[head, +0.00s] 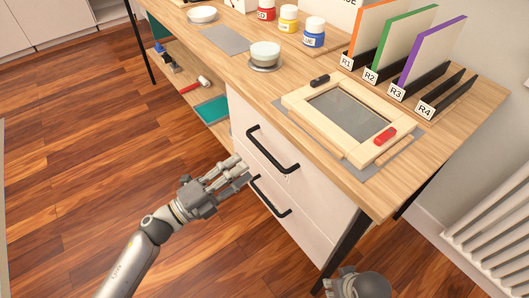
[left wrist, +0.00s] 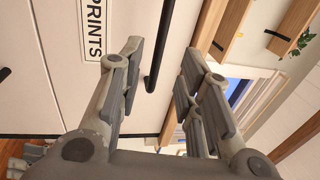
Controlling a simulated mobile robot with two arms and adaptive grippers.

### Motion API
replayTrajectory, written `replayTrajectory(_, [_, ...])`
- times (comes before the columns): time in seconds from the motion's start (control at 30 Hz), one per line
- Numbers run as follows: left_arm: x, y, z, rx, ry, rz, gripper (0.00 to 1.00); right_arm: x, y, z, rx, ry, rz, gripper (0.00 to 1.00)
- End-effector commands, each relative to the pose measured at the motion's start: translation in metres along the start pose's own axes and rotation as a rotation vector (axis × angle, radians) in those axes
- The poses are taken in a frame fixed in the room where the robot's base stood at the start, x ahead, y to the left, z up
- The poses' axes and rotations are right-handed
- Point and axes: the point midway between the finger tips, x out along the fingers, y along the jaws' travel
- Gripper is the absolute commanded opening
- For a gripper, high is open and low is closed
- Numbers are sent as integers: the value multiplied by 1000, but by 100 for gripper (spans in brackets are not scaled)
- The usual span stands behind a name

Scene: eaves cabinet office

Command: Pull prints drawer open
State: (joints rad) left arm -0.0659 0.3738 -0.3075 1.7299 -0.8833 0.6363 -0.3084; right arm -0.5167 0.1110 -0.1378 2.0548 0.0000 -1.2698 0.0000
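The white drawer cabinet under the desk has two drawer fronts, each with a black bar handle: an upper handle (head: 272,149) and a lower handle (head: 269,196). Both drawers look shut in the head view. My left gripper (head: 243,172) is open, just in front of the cabinet near the left end of the lower handle. In the left wrist view, a PRINTS label (left wrist: 93,30) is on the white front, and a black handle (left wrist: 158,45) shows between the spread fingers (left wrist: 155,75). I cannot tell whether they touch it. My right gripper (head: 358,285) is at the bottom edge, fingers mostly hidden.
The desk top carries a wooden screen frame (head: 300,105), a round pale tub (head: 265,52), paint jars (head: 313,32) and a rack with coloured panels (head: 385,42). A low shelf (head: 190,78) left of the cabinet holds tools. A black desk leg (head: 345,243) stands right of the drawers. Floor on the left is clear.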

Motion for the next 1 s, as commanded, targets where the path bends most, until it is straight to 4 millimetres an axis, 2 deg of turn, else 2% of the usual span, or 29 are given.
replayTrajectory(0.03, [12,-2,1,0,-1,-5,33,1,0,0,0,-1,0,40])
replayTrajectory(0.2, [45,-2,1,-2,-1,-4,33,3,0,1,0,-2,-1,40])
replayTrajectory(0.4, [74,0,1,-4,-3,-3,33,4,0,1,-1,-1,-1,40])
replayTrajectory(0.6, [85,0,1,-4,-4,0,33,4,0,1,0,-1,-1,40])
replayTrajectory(0.83, [86,0,1,-4,-4,0,33,4,-1,1,0,-1,-1,40])
replayTrajectory(0.87, [86,0,1,-4,-4,0,32,4,-1,1,0,-1,-1,40])
replayTrajectory(1.0, [85,0,1,-4,-4,0,14,4,-1,1,0,-1,-1,40])
